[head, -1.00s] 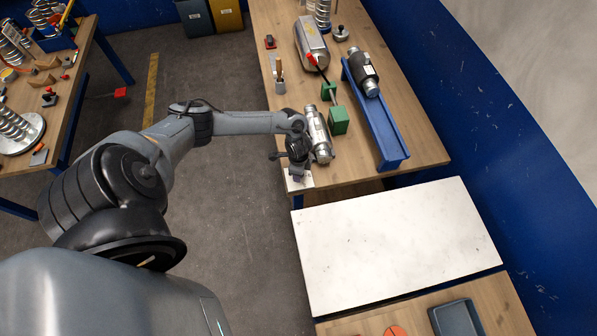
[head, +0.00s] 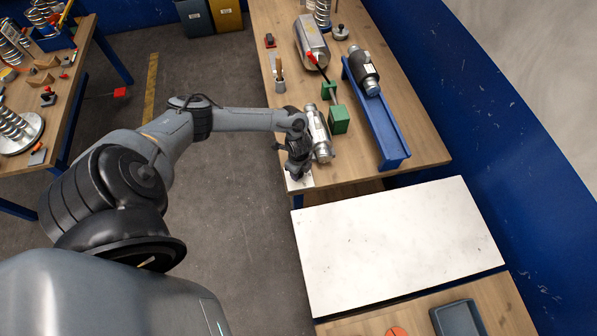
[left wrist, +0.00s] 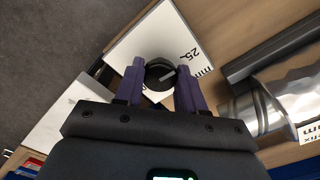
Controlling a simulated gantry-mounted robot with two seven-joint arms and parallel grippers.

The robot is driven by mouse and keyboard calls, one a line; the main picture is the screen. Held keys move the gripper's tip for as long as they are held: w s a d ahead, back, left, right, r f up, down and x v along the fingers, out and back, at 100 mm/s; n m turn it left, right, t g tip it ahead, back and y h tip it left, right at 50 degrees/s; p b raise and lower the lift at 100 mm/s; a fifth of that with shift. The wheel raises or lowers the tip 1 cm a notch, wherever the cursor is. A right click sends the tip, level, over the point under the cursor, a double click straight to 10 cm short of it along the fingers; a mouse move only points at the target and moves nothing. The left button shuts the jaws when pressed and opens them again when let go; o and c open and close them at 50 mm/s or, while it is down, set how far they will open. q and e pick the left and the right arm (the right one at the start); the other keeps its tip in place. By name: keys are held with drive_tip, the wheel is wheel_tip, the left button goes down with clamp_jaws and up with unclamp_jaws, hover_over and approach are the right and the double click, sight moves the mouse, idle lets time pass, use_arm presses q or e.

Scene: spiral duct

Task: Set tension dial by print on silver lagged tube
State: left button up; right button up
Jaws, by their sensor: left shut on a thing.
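The tension dial (left wrist: 160,73) is a black round knob with a pale pointer line, on a white plate (left wrist: 190,38) printed "25" and "mm". My left gripper (left wrist: 161,68) has its purple fingers on either side of the knob and is shut on it. In the head view my left gripper (head: 297,168) is over the white plate at the bench's near left corner. The silver lagged tube (head: 319,134) lies just right of it. My right gripper is out of view.
A green block (head: 339,121) stands beside the tube. A blue channel (head: 379,125) holds a dark cylinder (head: 364,72). A grey metal box-like tank (head: 311,40) lies farther back. A bare white table top (head: 400,245) stands in front.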

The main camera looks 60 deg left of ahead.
use_arm(q)
drive_tip(key=shift+m+b, duration=0.4)
drive_tip(key=shift+m, duration=0.9)
drive_tip(key=o, duration=1)
drive_tip(key=shift+o, duration=0.2)
drive_tip(key=shift+r, duration=0.1)
drive_tip(key=shift+r, duration=0.25)
wheel_tip(320, 180, up, 10)
